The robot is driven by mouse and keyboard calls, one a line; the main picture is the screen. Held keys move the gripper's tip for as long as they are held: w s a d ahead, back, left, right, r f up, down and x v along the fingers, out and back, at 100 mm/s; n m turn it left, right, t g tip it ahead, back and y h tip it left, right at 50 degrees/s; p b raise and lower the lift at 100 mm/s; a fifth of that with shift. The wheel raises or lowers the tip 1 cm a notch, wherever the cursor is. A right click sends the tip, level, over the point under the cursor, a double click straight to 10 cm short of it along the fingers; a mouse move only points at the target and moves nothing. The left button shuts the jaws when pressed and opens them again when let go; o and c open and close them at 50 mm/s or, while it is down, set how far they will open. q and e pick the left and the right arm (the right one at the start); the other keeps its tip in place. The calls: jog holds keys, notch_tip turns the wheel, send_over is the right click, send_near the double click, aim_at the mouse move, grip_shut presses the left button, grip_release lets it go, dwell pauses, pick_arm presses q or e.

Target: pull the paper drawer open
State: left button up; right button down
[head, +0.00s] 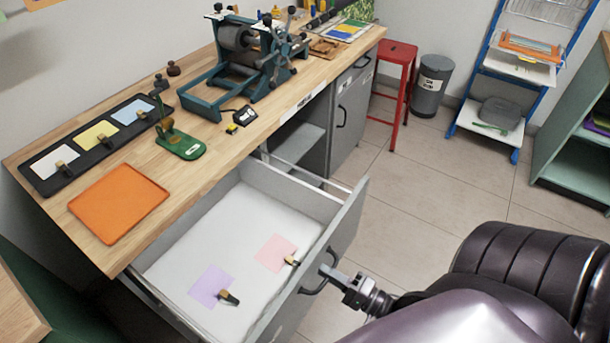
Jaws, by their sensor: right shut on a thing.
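The paper drawer (312,285) is grey and stands well out from under the wooden workbench. Its white inside shows, with a purple sheet (209,284) and a pink sheet (274,253) lying in it, each with a small dark clip or stamp on it. A dark bar handle (326,272) is on the drawer's front. My right gripper (335,274) is at this handle and shut on it, with the arm coming in from the lower right. My left gripper is not in view.
The bench top (180,203) holds an orange tray (119,203), a black tray (60,180) with coloured sheets, and a teal press (243,65). A red stool (398,55), a grey bin (432,85) and a blue rack (485,105) stand beyond. The tiled floor between is clear.

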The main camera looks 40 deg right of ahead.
jog(key=v, duration=0.7)
jog(key=shift+r+p, duration=0.25)
jog(key=shift+p, duration=0.2)
jog(key=shift+a, duration=0.1)
jog(key=c, duration=1.6)
grip_release()
jog(key=shift+w, duration=0.1)
jog(key=shift+o, duration=0.2)
jog(key=b+v, duration=0.2)
jog(key=v, duration=0.6)
jog(key=shift+w+f, duration=0.1)
